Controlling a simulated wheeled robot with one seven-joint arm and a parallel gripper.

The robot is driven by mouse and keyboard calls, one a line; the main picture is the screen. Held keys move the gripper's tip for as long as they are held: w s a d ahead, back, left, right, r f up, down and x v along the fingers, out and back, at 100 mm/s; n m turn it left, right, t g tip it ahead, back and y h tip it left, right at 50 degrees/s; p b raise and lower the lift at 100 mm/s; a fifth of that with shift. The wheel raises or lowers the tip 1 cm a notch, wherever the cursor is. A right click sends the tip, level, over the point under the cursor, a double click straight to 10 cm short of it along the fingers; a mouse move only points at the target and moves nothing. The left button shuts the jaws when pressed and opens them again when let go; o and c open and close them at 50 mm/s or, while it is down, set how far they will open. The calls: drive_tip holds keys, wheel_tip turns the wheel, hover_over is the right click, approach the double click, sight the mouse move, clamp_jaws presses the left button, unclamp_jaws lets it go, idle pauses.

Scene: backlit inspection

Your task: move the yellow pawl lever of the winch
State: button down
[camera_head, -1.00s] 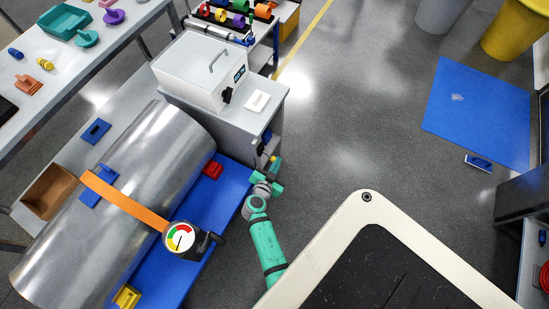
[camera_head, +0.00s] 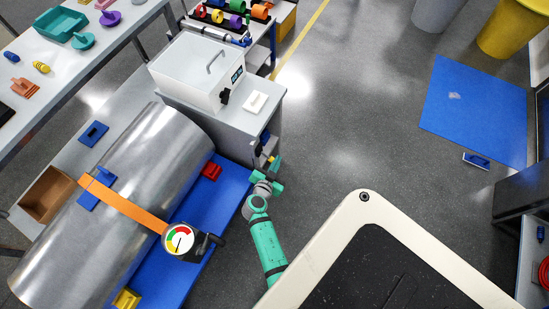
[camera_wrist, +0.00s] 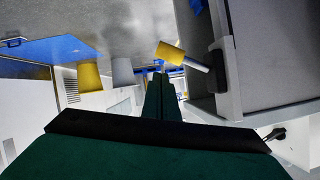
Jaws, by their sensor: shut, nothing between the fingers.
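The yellow pawl lever shows in the wrist view as a yellow grip (camera_wrist: 171,53) on a pale rod. The rod runs to a black mount on the side of a grey cabinet (camera_wrist: 270,60). A small yellow part (camera_head: 273,161), likely this lever, shows beside the cabinet in the head view. My gripper (camera_wrist: 158,78) is shut and empty. Its teal fingertips appear just below and left of the yellow grip; I see no clear contact. In the head view my gripper (camera_head: 268,181) is small and partly hidden by its own wrist. The winch body cannot be made out clearly.
A large metal cylinder (camera_head: 165,150) with an orange strap and round gauge (camera_head: 180,240) lies on a blue base left of my arm. A white box (camera_head: 198,72) stands on the cabinet. Open grey floor (camera_head: 350,120) lies to the right, with a blue mat (camera_head: 480,110).

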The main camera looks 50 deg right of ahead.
drive_tip(key=s+a+r, duration=0.5)
drive_tip(key=a, duration=0.2)
drive_tip(key=shift+s+a+r, duration=0.2)
drive_tip(key=shift+s+r, duration=0.05)
drive_tip(key=shift+s, duration=0.15)
drive_tip(key=s+a+r+n+t+y, duration=0.1)
drive_tip(key=s+a+n+t+y, duration=0.2)
drive_tip(key=a, duration=0.4)
drive_tip(key=s+a+r+n+t+y, duration=0.1)
drive_tip(key=s+a+n+y, duration=0.1)
drive_tip(key=a+n, duration=0.35)
drive_tip(key=s+a+r+n+t+y, duration=0.1)
drive_tip(key=s+a+n+t+y, duration=0.15)
drive_tip(key=a, duration=0.55)
drive_tip(key=s+a+r+n+t+y, duration=0.2)
drive_tip(key=s+a+r+n, duration=0.1)
drive_tip(key=r, duration=0.6)
drive_tip(key=s+a+r+n+t+y, duration=0.1)
drive_tip(key=s+a+r+n+y, duration=0.1)
drive_tip(key=a+r, duration=0.4)
wheel_tip(320, 180, up, 4)
drive_tip(key=shift+s+f+n+t+y, duration=0.3)
drive_tip(key=shift+s+n, duration=0.2)
drive_tip(key=shift+s, duration=0.5)
